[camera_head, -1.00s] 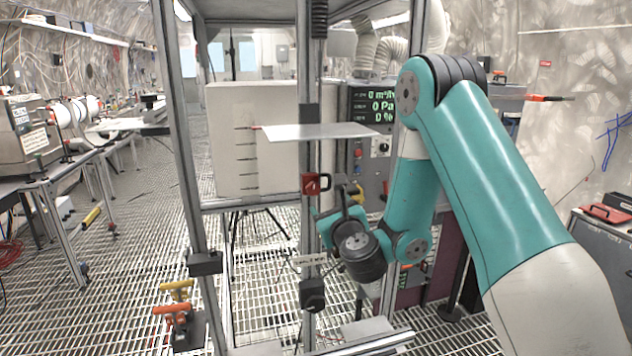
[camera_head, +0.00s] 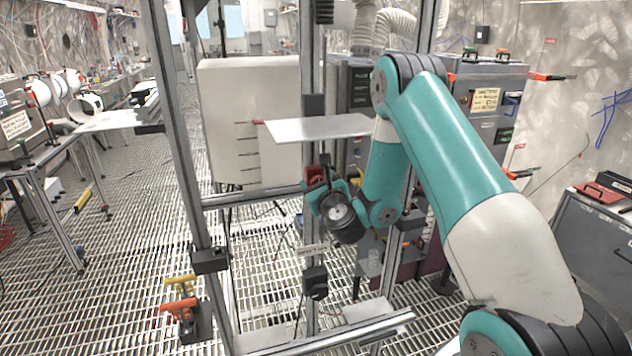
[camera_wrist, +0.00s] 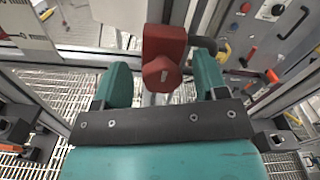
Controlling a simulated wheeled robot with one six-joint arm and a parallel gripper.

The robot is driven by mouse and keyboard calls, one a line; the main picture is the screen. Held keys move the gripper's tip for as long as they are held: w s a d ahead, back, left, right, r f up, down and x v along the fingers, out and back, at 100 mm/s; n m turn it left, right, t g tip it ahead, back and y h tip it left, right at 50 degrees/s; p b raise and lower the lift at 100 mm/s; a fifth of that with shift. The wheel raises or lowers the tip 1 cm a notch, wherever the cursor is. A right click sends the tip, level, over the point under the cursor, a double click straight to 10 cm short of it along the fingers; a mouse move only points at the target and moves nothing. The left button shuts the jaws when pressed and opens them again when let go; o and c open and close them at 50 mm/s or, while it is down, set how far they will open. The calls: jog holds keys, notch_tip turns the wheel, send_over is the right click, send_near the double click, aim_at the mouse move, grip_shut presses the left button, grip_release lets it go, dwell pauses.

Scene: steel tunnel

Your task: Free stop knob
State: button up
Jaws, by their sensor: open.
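The stop is a red block (camera_wrist: 164,42) on a metal post, with a red faceted knob (camera_wrist: 162,75) facing my wrist camera. In the head view the red stop (camera_head: 316,173) shows partly behind my gripper (camera_head: 326,188), on the middle upright of the frame. My gripper (camera_wrist: 161,78) is open, with one teal finger on each side of the knob. Gaps show between the fingers and the knob, so it appears not gripped. The knob's depth between the fingers is hard to tell.
A thin pale plate (camera_head: 315,128) juts out just above the stop. Metal uprights (camera_head: 182,150) flank the arm. A black clamp (camera_head: 314,281) sits lower on the middle post. Orange and yellow handles (camera_head: 180,297) stand at lower left. A dark handle (camera_wrist: 203,43) extends right of the stop.

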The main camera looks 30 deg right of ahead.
jog(key=c, duration=0.9)
jog(key=shift+a+f+n+p, duration=0.15)
jog(key=shift+n+p, duration=0.5)
jog(key=shift+n, duration=2.6)
jog(key=shift+d+f+n+p, duration=0.1)
jog(key=shift+n+p, duration=0.55)
jog(key=shift+n, duration=2.65)
jog(key=shift+a+f+n+p, duration=0.15)
jog(key=shift+n+p, duration=0.5)
jog(key=shift+n, duration=2.6)
jog(key=o, duration=0.9)
